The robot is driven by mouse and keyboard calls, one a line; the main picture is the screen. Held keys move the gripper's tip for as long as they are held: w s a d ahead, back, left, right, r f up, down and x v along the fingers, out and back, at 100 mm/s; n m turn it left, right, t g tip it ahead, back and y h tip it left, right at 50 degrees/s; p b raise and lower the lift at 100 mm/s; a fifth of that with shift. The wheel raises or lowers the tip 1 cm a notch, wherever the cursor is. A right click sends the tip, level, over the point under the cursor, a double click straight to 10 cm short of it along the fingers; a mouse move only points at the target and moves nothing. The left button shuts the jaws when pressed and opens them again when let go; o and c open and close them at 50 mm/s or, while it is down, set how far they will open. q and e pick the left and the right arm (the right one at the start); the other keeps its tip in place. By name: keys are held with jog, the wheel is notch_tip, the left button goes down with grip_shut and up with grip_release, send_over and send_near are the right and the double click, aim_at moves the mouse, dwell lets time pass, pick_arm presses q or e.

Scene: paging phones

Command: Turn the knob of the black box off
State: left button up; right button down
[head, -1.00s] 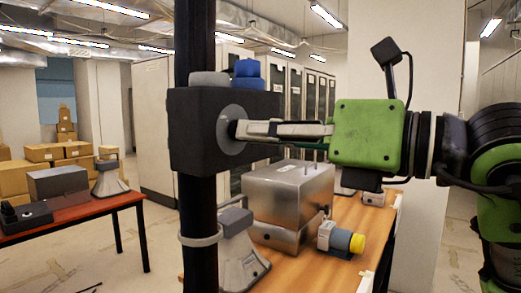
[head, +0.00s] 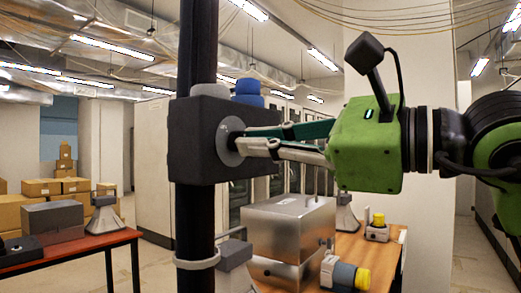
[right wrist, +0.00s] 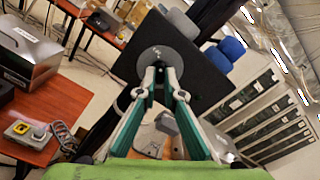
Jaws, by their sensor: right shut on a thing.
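The black box (head: 200,165) is fixed on a dark upright post in the middle of the head view. Its round grey knob (head: 224,150) is on the face toward my right gripper (head: 240,143). The box (right wrist: 128,65) and the knob's grey disc (right wrist: 160,55) also show in the right wrist view. My right gripper (right wrist: 160,80) is shut on the knob, with its two fingertips at the middle of the disc. The fingers hide the grasped part. My left gripper is not in view.
Blue and grey buttons (head: 248,88) stick up at the box's top. A metal case (head: 290,222) and a yellow-capped device (head: 345,274) sit on the wooden table below my arm. A red table (head: 75,246) with a grey box stands at the left.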

jog(key=shift+n, duration=0.9)
jog(key=c, duration=2.2)
grip_release()
jog(key=shift+o, duration=0.2)
jog(key=v, duration=1.2)
